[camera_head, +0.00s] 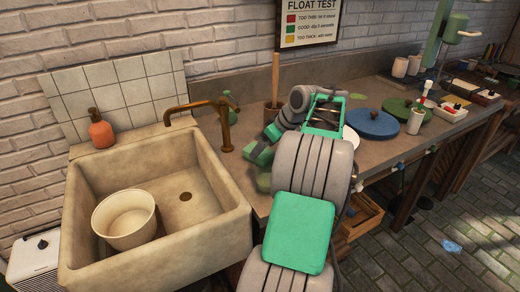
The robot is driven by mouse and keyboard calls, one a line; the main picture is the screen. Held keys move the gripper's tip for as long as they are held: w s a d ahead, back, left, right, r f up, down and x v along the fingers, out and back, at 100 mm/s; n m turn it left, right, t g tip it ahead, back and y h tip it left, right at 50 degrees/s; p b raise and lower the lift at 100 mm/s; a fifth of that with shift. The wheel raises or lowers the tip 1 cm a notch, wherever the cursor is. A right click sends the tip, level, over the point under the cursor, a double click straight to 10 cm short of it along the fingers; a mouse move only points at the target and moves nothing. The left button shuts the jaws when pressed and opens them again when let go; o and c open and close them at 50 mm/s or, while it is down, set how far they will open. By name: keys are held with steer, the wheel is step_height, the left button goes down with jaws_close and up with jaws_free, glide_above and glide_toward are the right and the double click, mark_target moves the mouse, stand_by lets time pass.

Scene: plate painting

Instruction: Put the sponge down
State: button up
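My gripper (258,157) is over the counter just right of the sink, pointing down and partly hidden by my own arm. The finger opening is too small to make out.
The stone sink (205,232) at left holds a cream bucket (124,219). A brass tap (226,125) rises beside my gripper. An orange soap bottle (101,130) stands on the sink's back ledge.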

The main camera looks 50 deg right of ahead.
steer(key=p+v, duration=0.1)
steer(key=v, duration=0.7)
steer(key=shift+p, duration=0.3)
steer(key=shift+w+d, duration=0.1)
